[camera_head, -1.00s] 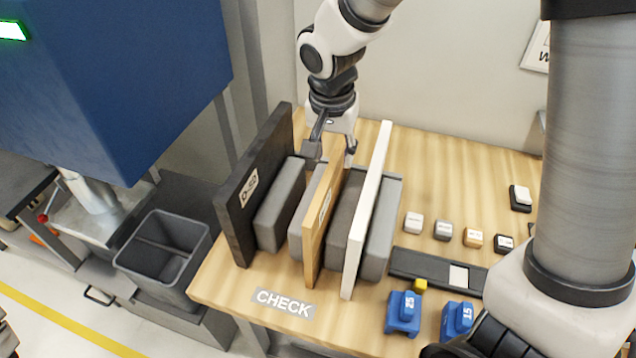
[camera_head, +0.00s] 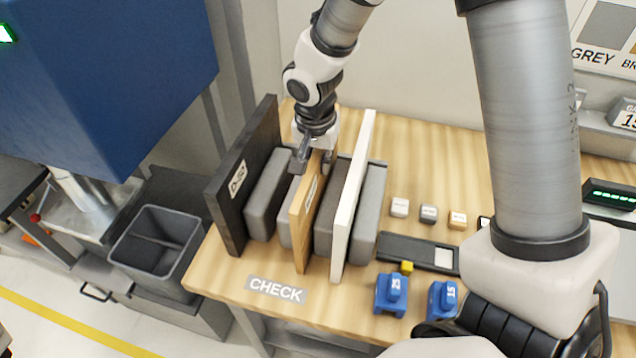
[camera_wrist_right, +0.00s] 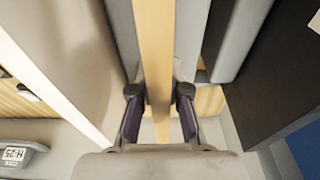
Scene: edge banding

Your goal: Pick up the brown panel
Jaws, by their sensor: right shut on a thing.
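The brown panel (camera_head: 304,228) stands upright on edge in a rack of grey blocks on the wooden table, with a white label on its front edge. It also shows in the right wrist view (camera_wrist_right: 155,50), running between the fingers. My right gripper (camera_head: 315,163) comes down from above and is shut on the panel's top edge, towards its far end. In the right wrist view both fingertips (camera_wrist_right: 160,92) press on its two faces. The panel's foot appears to be at table level. My left gripper is not in view.
A black panel (camera_head: 231,215) stands to the left and a white panel (camera_head: 349,215) close to the right, with grey blocks (camera_head: 267,195) between. Blue blocks (camera_head: 391,297), a dark tray (camera_head: 405,251) and small cubes lie to the right. A grey bin (camera_head: 150,262) is at left.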

